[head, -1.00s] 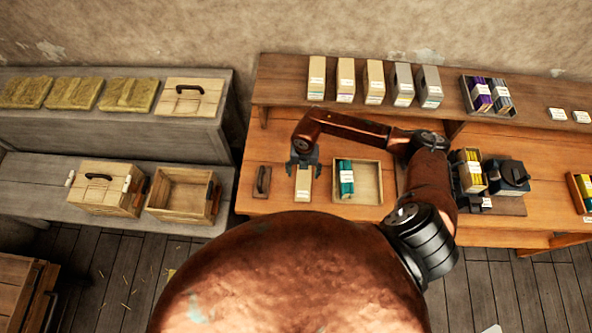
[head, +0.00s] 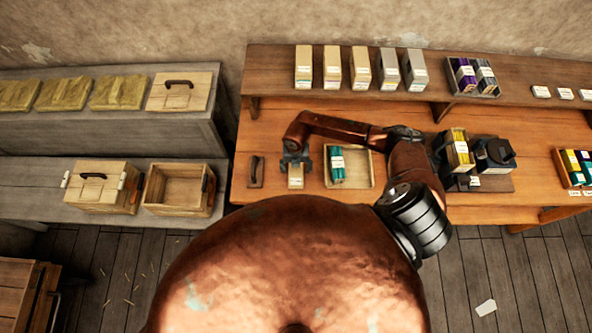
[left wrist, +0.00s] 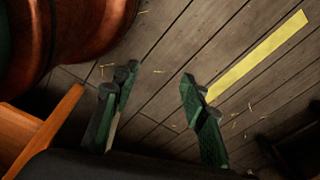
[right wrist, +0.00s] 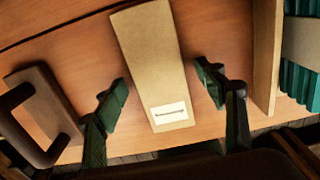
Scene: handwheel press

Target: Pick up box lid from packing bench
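A pale wooden lid (head: 190,101) with a dark handle lies flat on the upper level of the grey bench at the left in the head view. On the lower level stand a closed wooden box (head: 104,197) with a similar handled top and an open, empty wooden box (head: 181,186). My right gripper (head: 296,158) is over a small tan carton (head: 296,177) on the orange table. In the right wrist view its open fingers (right wrist: 161,84) stand on both sides of the carton (right wrist: 150,50), apart from it. My left gripper (left wrist: 158,82) is open and empty above the floor; the head view does not show it.
Straw-coloured pads (head: 118,91) lie left of the lid. A handled block (head: 256,171) and a tray (head: 363,168) with teal packs flank the carton. Tan and grey cartons (head: 332,68) line the table's shelf. Plank floor (head: 130,262) lies open before the grey bench.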

